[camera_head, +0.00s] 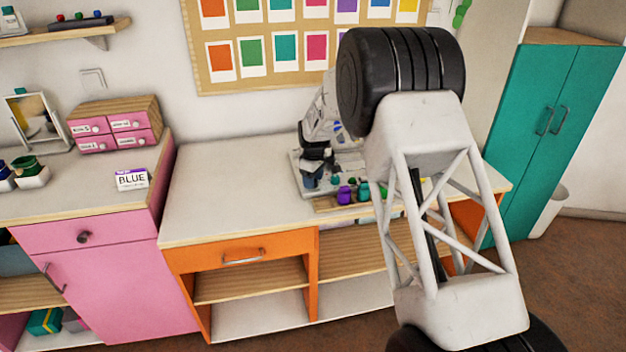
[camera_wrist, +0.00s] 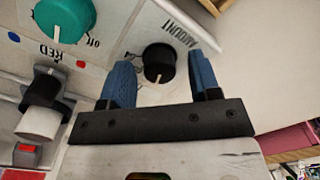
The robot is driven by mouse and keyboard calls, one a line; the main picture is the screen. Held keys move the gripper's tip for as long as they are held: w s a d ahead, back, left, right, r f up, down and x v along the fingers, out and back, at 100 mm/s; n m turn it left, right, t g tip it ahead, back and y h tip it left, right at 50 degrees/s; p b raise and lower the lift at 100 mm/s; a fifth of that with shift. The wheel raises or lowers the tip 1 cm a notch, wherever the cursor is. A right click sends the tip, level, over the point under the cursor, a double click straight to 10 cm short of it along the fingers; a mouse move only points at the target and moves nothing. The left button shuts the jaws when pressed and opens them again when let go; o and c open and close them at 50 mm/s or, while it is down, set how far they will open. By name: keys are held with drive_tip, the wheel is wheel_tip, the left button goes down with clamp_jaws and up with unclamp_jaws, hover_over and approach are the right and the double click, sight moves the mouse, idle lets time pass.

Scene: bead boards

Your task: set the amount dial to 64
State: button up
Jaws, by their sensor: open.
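The amount dial (camera_wrist: 159,62) is a black round knob beside the printed word AMOUNT on a pale panel, in the wrist view. A light pointer mark shows on its lower edge; the number it points at cannot be read. My gripper (camera_wrist: 163,82) is open, with one blue finger on each side of the dial. I cannot tell whether the fingers touch it.
A teal knob (camera_wrist: 64,18) marked RED and a black fitting with a pale cylinder (camera_wrist: 40,121) are left of my gripper.

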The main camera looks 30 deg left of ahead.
drive_tip(key=c, duration=0.9)
drive_tip(key=shift+f+m, duration=0.1)
drive_tip(key=shift+m, duration=0.4)
drive_tip(key=m, duration=0.2)
drive_tip(key=shift+m, duration=0.4)
drive_tip(key=m, duration=0.4)
drive_tip(key=shift+m, duration=0.3)
drive_tip(key=m, duration=0.3)
drive_tip(key=shift+d+m, duration=0.1)
drive_tip(key=shift+m, duration=0.2)
drive_tip(key=m, duration=0.4)
